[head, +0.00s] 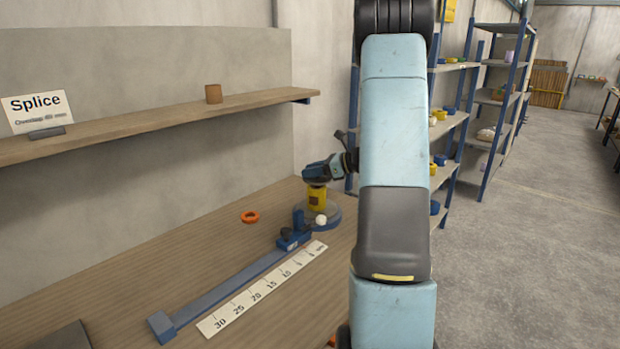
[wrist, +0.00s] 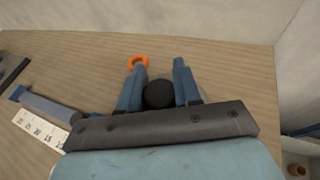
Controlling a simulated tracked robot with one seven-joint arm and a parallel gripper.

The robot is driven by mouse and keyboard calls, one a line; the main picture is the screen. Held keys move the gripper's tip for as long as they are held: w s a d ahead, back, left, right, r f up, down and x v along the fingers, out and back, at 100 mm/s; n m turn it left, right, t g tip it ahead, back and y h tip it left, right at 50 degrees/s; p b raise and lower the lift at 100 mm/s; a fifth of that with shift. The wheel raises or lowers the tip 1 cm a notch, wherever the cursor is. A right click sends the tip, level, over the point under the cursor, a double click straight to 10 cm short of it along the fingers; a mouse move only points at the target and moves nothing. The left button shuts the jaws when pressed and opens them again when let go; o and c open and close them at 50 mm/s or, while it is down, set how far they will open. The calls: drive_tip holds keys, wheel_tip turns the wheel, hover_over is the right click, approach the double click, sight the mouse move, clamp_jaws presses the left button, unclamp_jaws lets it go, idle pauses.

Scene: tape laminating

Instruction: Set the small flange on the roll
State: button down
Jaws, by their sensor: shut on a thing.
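My gripper (head: 317,180) is low over the far end of the bench in the head view. In the wrist view its two blue fingers (wrist: 158,80) stand either side of a dark round piece (wrist: 159,94), which looks like the small flange, and are shut on it. I cannot tell whether the held piece touches the roll. The roll is hidden in the wrist view.
An orange ring (head: 250,216) lies on the bench left of the roll, also in the wrist view (wrist: 138,62). A blue rail (head: 225,290) and a white ruler (head: 262,290) lie in front. A shelf (head: 150,122) runs along the wall.

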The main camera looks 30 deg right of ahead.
drive_tip(key=shift+f, duration=1.05)
drive_tip(key=shift+f, duration=0.2)
drive_tip(key=c, duration=0.8)
unclamp_jaws()
